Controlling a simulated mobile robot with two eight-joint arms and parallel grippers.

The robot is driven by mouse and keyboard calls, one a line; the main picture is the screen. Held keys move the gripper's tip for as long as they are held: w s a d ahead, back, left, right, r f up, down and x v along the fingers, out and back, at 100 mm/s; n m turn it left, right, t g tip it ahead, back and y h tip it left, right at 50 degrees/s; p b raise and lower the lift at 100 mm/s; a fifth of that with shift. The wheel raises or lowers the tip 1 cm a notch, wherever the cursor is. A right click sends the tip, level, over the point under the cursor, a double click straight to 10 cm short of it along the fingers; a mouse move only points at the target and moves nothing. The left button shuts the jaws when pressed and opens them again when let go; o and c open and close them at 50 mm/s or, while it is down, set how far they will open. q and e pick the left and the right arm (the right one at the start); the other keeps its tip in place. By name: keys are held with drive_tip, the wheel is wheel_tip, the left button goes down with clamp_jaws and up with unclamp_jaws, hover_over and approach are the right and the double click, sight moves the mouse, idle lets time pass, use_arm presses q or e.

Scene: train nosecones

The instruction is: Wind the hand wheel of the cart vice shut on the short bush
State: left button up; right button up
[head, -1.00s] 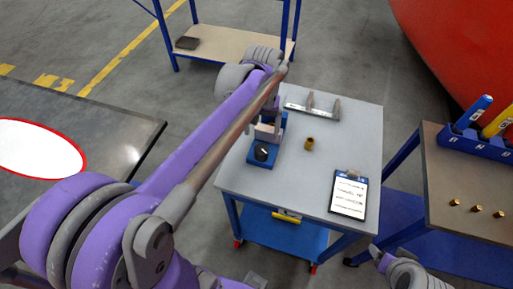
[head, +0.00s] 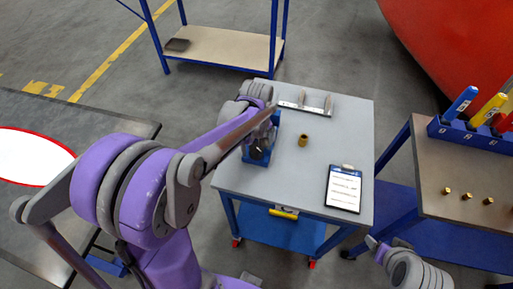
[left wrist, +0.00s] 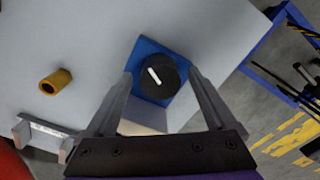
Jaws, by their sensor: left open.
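The cart vice (head: 262,155) is a blue block on the grey cart top, partly covered by my left arm and gripper. Its hand wheel (left wrist: 158,76) is a black disc with a white mark, seen from above in the left wrist view. My left gripper (head: 264,136) is over the vice, open, with one finger on each side of the wheel in the left wrist view; I cannot tell whether they touch it. A brass bush (head: 303,140) stands on the cart beside the vice, and also shows in that view (left wrist: 56,82). Any bush between the jaws is hidden. My right gripper (head: 374,246) is low at the right, its fingers unclear.
A grey bracket (head: 304,105) with uprights lies at the cart's back. A clipboard (head: 344,189) lies at its front right.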

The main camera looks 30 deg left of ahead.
use_arm(q)
drive_tip(key=shift+f, duration=0.5)
drive_tip(key=c, duration=1.4)
drive_tip(key=shift+o, duration=0.2)
use_arm(e)
drive_tip(key=shift+f, duration=0.1)
drive_tip(key=shift+s, duration=0.1)
